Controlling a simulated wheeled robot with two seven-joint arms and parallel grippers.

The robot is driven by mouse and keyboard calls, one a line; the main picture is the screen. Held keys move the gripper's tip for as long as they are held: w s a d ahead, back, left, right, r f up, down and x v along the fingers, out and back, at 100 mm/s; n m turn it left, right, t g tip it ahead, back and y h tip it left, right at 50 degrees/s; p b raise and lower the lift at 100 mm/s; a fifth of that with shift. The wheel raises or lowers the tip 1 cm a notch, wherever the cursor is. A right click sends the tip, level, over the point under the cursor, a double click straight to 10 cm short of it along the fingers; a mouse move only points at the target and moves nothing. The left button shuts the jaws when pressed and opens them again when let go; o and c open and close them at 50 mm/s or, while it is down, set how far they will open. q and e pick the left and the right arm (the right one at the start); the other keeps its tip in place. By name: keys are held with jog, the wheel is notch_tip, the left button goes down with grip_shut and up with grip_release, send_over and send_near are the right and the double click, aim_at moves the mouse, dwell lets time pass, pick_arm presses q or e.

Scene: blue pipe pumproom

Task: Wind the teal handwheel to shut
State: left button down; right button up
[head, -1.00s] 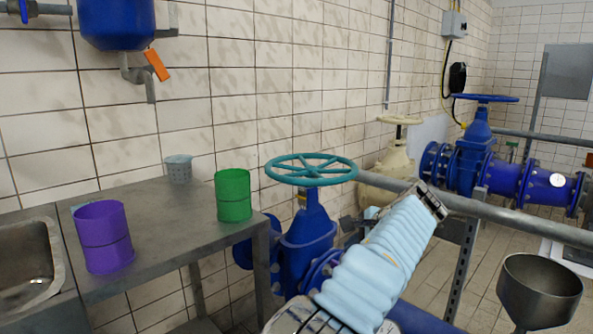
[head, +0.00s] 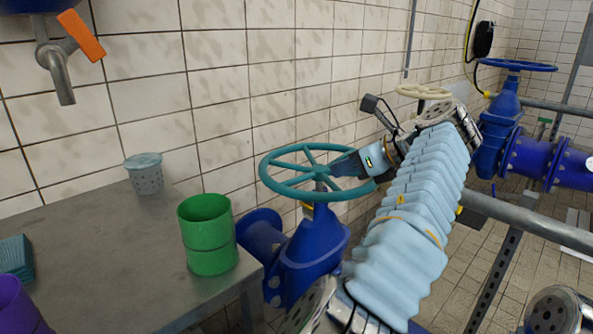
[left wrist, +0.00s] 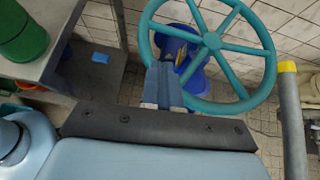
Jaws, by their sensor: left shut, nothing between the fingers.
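The teal handwheel (head: 290,188) lies nearly level on top of the blue valve (head: 312,250) in the head view. It also shows in the left wrist view (left wrist: 262,50), with its spokes and hub clear. My left gripper (head: 340,168) is at the right side of the wheel, its fingers together with nothing between them. In the left wrist view the fingertips (left wrist: 162,70) overlap the near left part of the rim; whether they touch it I cannot tell. My right gripper is not in view.
A metal table (head: 90,250) at left holds a green container (head: 208,235), a grey perforated cup (head: 146,176) and a purple container (head: 15,310). A grey rail (head: 530,222) runs at the right. A cream valve wheel (head: 424,91) stands behind my arm. The tiled wall is close behind.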

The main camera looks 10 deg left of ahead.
pick_arm(q)
send_near(288, 181)
jog(key=x, duration=0.4)
jog(key=shift+w+a+f, duration=0.1)
jog(key=shift+f, duration=0.45)
jog(key=shift+w+a+f, duration=0.15)
jog(key=shift+w+a, duration=0.15)
jog(key=shift+a, duration=0.25)
jog(key=shift+a+m+t, duration=0.3)
jog(key=shift+w+a+m+t+h, duration=0.15)
jog(key=shift+a+m+t+h, duration=0.15)
jog(key=shift+h, duration=0.1)
